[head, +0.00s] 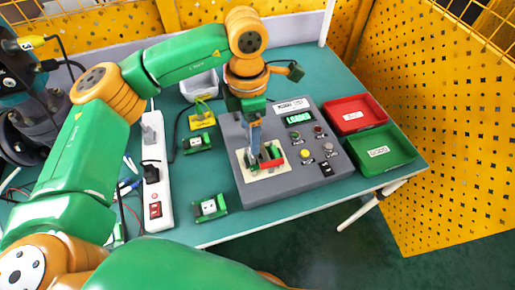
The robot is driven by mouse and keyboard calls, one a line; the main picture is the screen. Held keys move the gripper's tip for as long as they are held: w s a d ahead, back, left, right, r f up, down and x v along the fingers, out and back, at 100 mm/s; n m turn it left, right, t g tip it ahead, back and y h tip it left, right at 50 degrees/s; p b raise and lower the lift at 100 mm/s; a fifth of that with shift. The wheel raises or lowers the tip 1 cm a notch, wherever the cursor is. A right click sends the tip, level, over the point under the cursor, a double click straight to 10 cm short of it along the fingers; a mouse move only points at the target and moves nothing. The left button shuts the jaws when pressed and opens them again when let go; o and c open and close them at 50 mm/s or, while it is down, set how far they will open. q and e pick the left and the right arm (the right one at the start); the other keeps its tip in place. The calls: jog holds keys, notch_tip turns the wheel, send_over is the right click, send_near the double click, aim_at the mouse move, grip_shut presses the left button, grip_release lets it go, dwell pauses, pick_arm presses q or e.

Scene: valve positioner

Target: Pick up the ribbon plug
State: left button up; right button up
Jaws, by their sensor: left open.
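My left gripper (255,149) points down over the beige plate (250,176) on the grey test panel (283,192). It is open, and its fingers are close above the small green and red parts on that plate. A red part (272,163) sits there just right of the fingertips. I cannot clearly make out the ribbon plug; the gripper partly hides this spot. My right gripper is not in view.
A red bin (352,113) and a green bin (382,153) stand at the right. A white power strip (157,190) lies at the left. Small green modules (210,207) and a yellow piece (201,123) lie left of the panel. The bench's front strip is clear.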

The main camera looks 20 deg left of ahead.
aim_at(251, 156)
pick_arm(q)
jog(key=shift+s+f, duration=0.15)
jog(key=shift+f, duration=0.2)
jog(key=shift+s+f+p, duration=0.15)
jog(key=shift+f+p, duration=0.1)
jog(key=shift+p, duration=0.1)
jog(key=f, duration=0.2)
jog(key=f+p, duration=0.1)
jog(key=f, duration=0.1)
jog(key=f+p, duration=0.1)
jog(key=f, duration=0.1)
jog(key=shift+w+d+f, duration=0.1)
jog(key=shift+w+d, duration=0.15)
jog(key=shift+d, duration=0.05)
grip_shut()
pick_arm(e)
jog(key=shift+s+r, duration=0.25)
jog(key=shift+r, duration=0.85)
